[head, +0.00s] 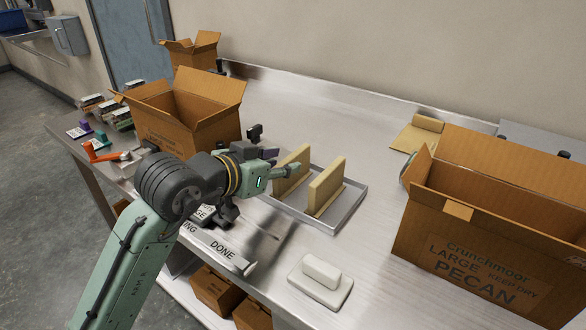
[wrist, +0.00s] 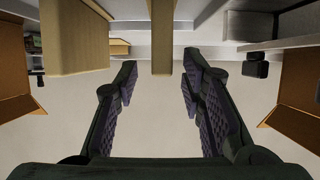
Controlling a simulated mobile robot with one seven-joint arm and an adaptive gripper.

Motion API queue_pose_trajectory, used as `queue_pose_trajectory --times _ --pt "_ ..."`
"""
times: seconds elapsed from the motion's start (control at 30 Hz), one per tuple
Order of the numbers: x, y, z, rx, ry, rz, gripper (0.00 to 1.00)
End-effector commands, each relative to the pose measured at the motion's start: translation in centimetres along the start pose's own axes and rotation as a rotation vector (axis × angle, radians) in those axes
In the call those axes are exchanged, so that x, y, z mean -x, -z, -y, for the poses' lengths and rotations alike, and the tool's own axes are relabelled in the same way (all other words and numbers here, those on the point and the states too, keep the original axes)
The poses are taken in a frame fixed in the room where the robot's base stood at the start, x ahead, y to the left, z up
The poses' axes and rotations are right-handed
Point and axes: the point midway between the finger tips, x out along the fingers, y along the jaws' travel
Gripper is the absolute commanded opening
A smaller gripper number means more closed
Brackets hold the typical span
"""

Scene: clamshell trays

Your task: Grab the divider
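Two tan upright dividers stand side by side in a shallow grey metal tray (head: 346,219), a left one (head: 291,180) and a right one (head: 325,187). My gripper (head: 284,163) is at the tray's left side, close to the left divider. In the wrist view my gripper (wrist: 158,80) is open, with dark purple pads and nothing between them. A narrow tan upright piece (wrist: 162,38) shows just beyond the gap, apart from the fingers. A wider tan board (wrist: 75,38) is left of it. I cannot tell which divider each is.
A large pecan carton (head: 470,262) stands open at right, another open carton (head: 160,125) behind my arm at left. A white block on a base (head: 321,278) lies in front of the tray. A "DONE" label strip (head: 222,252) marks the front edge. The bench behind the tray is clear.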

Motion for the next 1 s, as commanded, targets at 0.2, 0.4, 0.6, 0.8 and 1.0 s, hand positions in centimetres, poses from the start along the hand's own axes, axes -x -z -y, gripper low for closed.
queue_pose_trajectory --times 0.2,0.4,0.6,0.8,1.0 --pt "-2.6 -0.3 0.1 0.001 -0.001 0.002 0.37" --pt "-4.9 -0.5 0.2 0.000 0.001 -0.001 0.37" --pt "-5.2 -0.6 0.2 0.000 0.001 -0.001 0.37" --pt "-5.2 -0.6 0.2 0.000 0.001 -0.001 0.27" --pt "-5.2 -0.6 0.2 0.000 0.001 -0.001 0.14"
